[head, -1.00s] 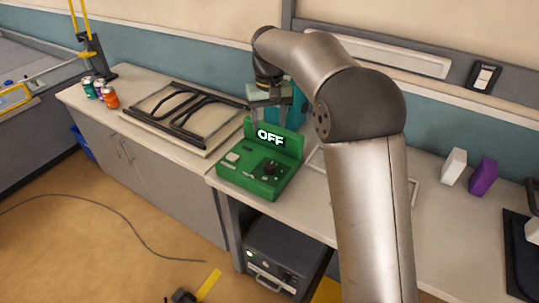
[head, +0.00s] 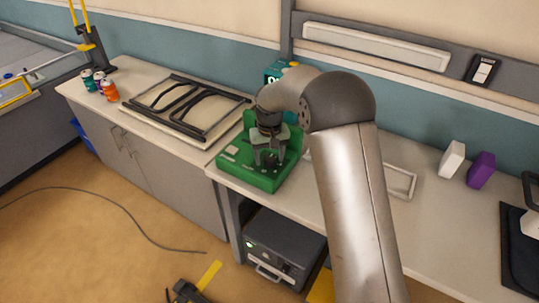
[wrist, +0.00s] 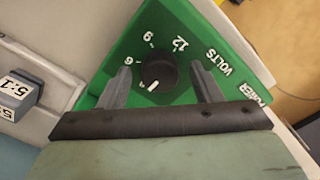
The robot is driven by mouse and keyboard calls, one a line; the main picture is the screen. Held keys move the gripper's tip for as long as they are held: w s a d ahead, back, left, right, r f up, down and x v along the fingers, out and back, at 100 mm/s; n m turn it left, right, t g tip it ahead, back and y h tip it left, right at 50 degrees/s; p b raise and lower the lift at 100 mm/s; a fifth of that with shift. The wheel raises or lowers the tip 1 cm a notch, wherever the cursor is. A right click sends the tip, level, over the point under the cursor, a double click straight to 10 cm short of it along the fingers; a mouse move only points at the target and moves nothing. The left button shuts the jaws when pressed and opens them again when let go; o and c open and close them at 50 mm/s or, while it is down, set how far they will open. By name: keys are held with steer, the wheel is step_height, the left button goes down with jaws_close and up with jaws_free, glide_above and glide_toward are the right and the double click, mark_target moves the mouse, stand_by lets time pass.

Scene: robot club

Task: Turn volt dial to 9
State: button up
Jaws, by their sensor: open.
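The green power supply box (head: 250,178) stands on the counter. Its black volt dial (wrist: 159,72) shows in the wrist view, with the marks 6, 9 and 12 and the word VOLTS around it. The dial's white pointer line aims to the lower left, away from the 9, near a mark I cannot read. My gripper (wrist: 161,68) is open, with one finger on each side of the dial; I cannot tell whether they touch it. In the head view my gripper (head: 268,152) is low over the box, and my arm hides the box's display.
A teal device (head: 276,71) stands behind the box. A white block (head: 452,159) and a purple block (head: 481,170) stand at right. A grey block marked 5:1 (wrist: 14,92) shows in the wrist view.

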steer(key=c, duration=1)
